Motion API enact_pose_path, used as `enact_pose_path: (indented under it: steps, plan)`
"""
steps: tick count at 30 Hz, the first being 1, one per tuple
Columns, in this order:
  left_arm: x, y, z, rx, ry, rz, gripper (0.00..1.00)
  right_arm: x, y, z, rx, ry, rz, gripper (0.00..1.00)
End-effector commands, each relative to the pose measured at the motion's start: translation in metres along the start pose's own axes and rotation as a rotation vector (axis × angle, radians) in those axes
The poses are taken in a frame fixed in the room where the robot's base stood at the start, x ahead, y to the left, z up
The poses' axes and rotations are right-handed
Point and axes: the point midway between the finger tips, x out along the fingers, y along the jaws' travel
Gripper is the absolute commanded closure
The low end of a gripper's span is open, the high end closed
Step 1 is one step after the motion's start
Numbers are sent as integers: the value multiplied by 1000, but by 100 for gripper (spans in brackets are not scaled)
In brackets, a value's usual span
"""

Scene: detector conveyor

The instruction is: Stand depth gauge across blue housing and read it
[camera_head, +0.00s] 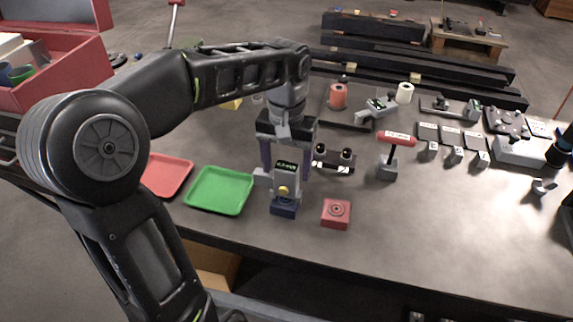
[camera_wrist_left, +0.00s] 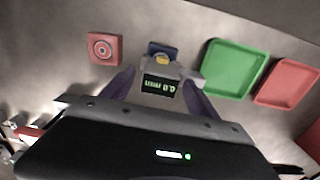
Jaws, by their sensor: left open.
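The depth gauge (camera_head: 287,184), a grey body with a small lit green display and a yellow knob, stands upright on the blue housing (camera_head: 283,210) near the table's front. The gauge (camera_wrist_left: 160,86) and part of the housing (camera_wrist_left: 158,47) also show in the left wrist view. The display digits are too small to read surely. My left gripper (camera_head: 285,160) comes down from above, open, with its purple fingers on either side of the gauge's upper part. In the wrist view the fingers (camera_wrist_left: 160,88) stand apart from the gauge. My right gripper is not seen.
A red housing (camera_head: 336,214) is right of the blue one. A green tray (camera_head: 220,190) and a red tray (camera_head: 168,175) lie to the left. A red-topped stand (camera_head: 396,140) and a black block with knobs (camera_head: 333,160) are behind right. The front right table is clear.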

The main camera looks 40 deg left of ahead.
Motion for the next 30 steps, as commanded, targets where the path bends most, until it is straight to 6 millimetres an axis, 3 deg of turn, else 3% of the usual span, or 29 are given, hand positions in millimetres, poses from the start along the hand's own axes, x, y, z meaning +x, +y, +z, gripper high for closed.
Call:
enact_pose_path:
  steps: [2, 7, 13, 18, 30]
  plan:
    - [-12, 0, 0, -1, 1, 0, 31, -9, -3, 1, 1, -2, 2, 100]
    - [-35, 0, -1, 0, 6, 1, 31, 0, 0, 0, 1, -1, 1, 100]
    - [-75, 0, 0, 0, 1, 0, 31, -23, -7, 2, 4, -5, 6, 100]
    - [-84, 0, 0, 0, 1, 0, 31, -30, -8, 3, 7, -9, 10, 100]
    - [-82, 0, 0, 0, 1, 0, 31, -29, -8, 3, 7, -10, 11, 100]
